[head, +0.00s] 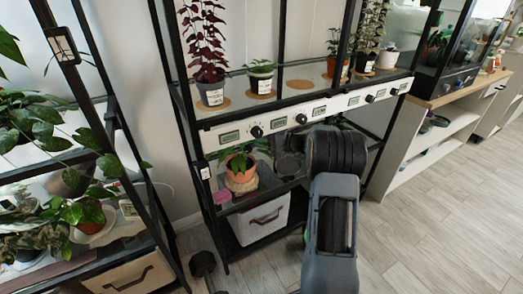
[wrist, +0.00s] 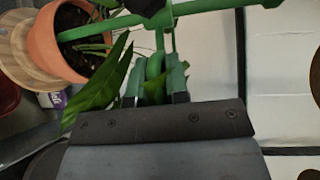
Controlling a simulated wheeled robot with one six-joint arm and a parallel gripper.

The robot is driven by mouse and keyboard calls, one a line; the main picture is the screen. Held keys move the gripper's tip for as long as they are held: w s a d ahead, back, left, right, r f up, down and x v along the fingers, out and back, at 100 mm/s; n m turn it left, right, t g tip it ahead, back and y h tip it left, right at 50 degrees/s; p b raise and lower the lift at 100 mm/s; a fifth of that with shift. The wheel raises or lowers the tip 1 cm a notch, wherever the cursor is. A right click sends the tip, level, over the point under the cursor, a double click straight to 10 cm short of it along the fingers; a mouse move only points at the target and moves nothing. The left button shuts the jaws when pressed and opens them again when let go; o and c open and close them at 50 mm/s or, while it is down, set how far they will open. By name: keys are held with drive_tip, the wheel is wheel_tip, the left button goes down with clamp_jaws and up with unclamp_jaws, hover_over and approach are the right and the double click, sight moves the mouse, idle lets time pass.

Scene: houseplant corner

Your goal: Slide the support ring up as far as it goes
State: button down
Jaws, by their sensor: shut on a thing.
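The support ring (wrist: 168,42) is green and shows in the wrist view, at the green stake (wrist: 100,29) of a potted plant. My gripper (wrist: 155,88) is shut on a green part of the ring, just below the stake in the picture. A green leaf partly covers the area beside the fingers. The terracotta pot (wrist: 58,45) is at the upper left, its dark soil showing. In the head view the plant's pot (head: 240,165) stands on the lower shelf. There my arm hides the gripper, and I cannot make out the ring.
A wooden coaster (wrist: 20,50) lies under the pot. In the head view, a shelf with white control panels (head: 290,118) runs above the plant, and black rack posts stand close by. A white storage bin (head: 262,220) is below. The floor at right is clear.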

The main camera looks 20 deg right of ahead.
drive_tip(key=shift+r, duration=0.45)
drive_tip(key=c, duration=1.2)
unclamp_jaws()
drive_tip(key=shift+d, duration=0.1)
drive_tip(key=p+v, duration=0.2)
drive_tip(key=v, duration=1.1)
drive_tip(key=shift+s+d, duration=0.25)
